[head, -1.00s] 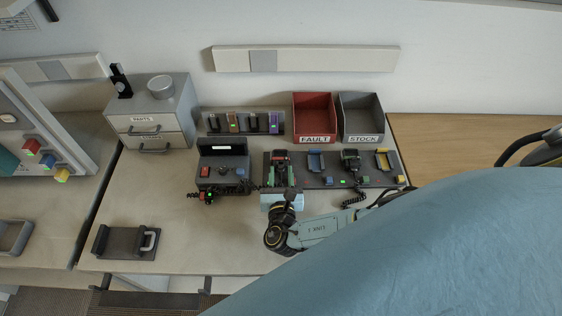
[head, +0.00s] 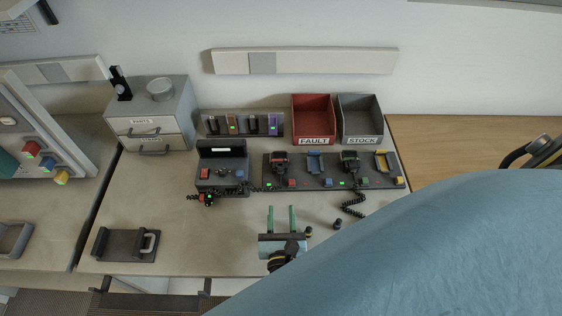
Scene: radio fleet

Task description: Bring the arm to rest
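My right gripper (head: 281,220) shows in the head view above the front part of the table. Its two green fingers are apart with only bare table seen between them, so it is open and empty. It is in front of the dark charging rack (head: 331,183), apart from it. A dark handset with a red part (head: 280,163) stands in the rack's left bay. Another dark handset (head: 350,161) stands further right in the rack, with a coiled cord below it. Part of my arm is hidden behind the large blue surface at lower right.
A small dark knob-like item (head: 337,224) is right of my gripper. The test box (head: 222,173) stands left of the rack. The red FAULT bin (head: 313,118) and grey STOCK bin (head: 361,119) stand behind. The table's left front is clear except for a dark handled plate (head: 125,244).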

